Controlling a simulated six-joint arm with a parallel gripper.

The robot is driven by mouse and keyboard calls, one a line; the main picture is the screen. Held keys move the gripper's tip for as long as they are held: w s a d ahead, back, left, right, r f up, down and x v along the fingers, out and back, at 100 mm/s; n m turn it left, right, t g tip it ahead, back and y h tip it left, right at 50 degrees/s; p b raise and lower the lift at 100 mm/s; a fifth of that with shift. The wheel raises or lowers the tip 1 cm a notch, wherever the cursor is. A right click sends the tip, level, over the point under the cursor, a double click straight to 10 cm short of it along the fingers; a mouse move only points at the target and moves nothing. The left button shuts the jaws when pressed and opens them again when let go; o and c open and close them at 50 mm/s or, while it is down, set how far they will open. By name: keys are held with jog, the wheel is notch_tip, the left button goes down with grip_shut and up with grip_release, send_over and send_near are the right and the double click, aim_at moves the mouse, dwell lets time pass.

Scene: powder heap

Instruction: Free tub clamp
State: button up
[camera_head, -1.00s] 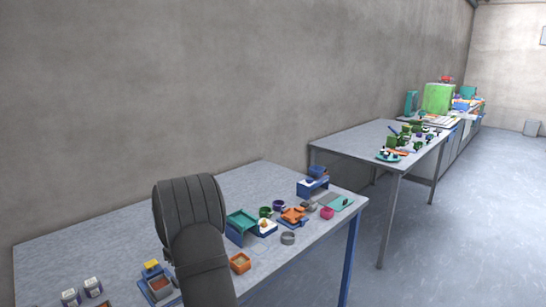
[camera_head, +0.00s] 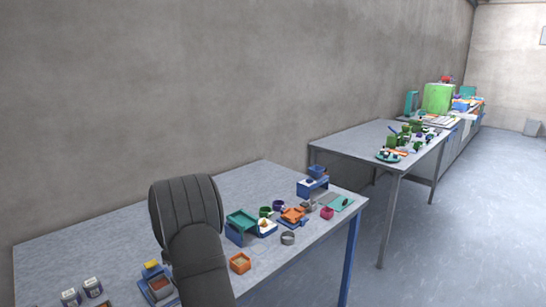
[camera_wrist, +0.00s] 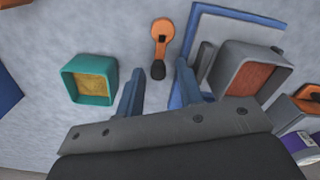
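In the wrist view a grey tub (camera_wrist: 228,78) with red-brown contents stands inside a blue frame (camera_wrist: 225,10), right of my fingers. A short dark grey bar (camera_wrist: 204,60) lies along the tub's left side. An orange lever-like piece (camera_wrist: 161,32) with a black end lies just ahead of the fingertips. I cannot tell which piece is the clamp. My gripper (camera_wrist: 160,68) is open, with nothing seen held between its fingers.
A teal tub (camera_wrist: 70,85) with yellow contents stands left of my fingers. An orange piece (camera_wrist: 308,97) and a purple-white container (camera_wrist: 299,144) are at the right. An orange tub (camera_head: 240,263) stands right of my arm. The back table area (camera_head: 110,225) is clear.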

jog(key=shift+r, duration=3.75)
notch_tip(320, 180, down, 8)
jog(key=shift+r, duration=0.15)
jog(key=shift+w+d+m, duration=0.2)
jog(key=shift+m, duration=0.55)
jog(key=shift+w+d+m, duration=0.15)
jog(key=shift+m, duration=0.6)
jog(key=shift+s, duration=0.1)
